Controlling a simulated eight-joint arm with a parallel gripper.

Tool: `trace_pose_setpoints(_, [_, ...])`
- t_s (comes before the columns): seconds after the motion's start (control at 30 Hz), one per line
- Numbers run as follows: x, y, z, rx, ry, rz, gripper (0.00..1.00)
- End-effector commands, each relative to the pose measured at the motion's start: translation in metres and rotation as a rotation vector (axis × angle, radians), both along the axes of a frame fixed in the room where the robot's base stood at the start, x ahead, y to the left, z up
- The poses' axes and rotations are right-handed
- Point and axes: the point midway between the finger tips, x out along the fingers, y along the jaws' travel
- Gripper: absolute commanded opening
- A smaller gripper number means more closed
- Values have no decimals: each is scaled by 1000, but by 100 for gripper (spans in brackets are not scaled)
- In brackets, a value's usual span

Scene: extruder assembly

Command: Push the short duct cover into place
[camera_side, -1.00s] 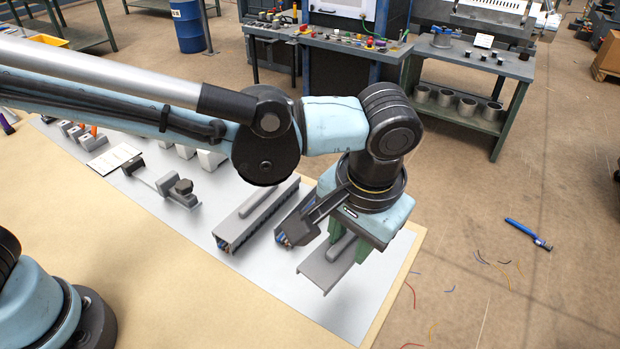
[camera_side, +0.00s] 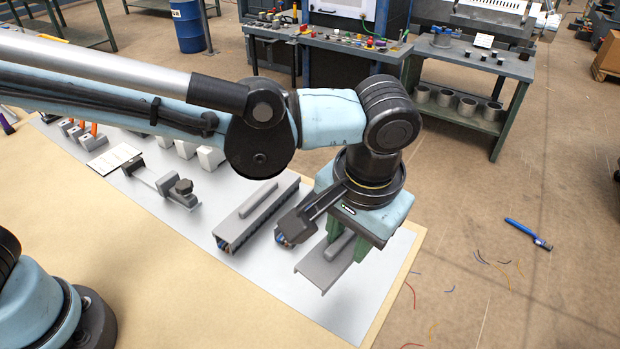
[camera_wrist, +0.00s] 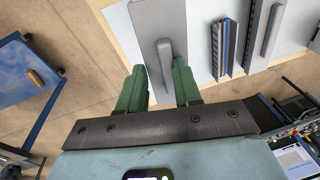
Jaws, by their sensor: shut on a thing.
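The short duct cover (camera_side: 324,268) is a grey channel piece with a raised grip bar along its top. My gripper (camera_side: 348,246) is shut on it, with its green fingers at either side of the bar. In the wrist view the cover (camera_wrist: 150,22) extends ahead of the fingers (camera_wrist: 160,82). The open duct (camera_side: 288,236), with coloured wires inside, is left of the cover and partly hidden by my wrist. It also shows in the wrist view (camera_wrist: 224,50), right of the cover and apart from it. I cannot tell how high the cover is above the plate.
A longer duct with a cover and grip bar on it (camera_side: 256,216) lies left of the open duct. A clamp-like fixture (camera_side: 166,186) and a white card (camera_side: 114,159) are farther left. The metal plate (camera_side: 362,312) is bare in front of the cover.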

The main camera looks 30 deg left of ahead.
Motion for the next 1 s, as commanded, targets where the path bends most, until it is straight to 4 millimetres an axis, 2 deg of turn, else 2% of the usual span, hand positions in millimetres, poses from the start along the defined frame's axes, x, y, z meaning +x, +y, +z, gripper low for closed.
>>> trace_pose_setpoints(0.17, [37, 38, -2, -29, 8, 49, 4])
trace_pose_setpoints(0.3, [66, 76, -3, -59, 10, 84, 4])
trace_pose_setpoints(0.5, [90, 117, -4, -89, 6, 116, 4])
trace_pose_setpoints(0.67, [97, 129, -4, -99, 3, 124, 3])
trace_pose_setpoints(1.0, [97, 130, -4, -106, 4, 126, 3])
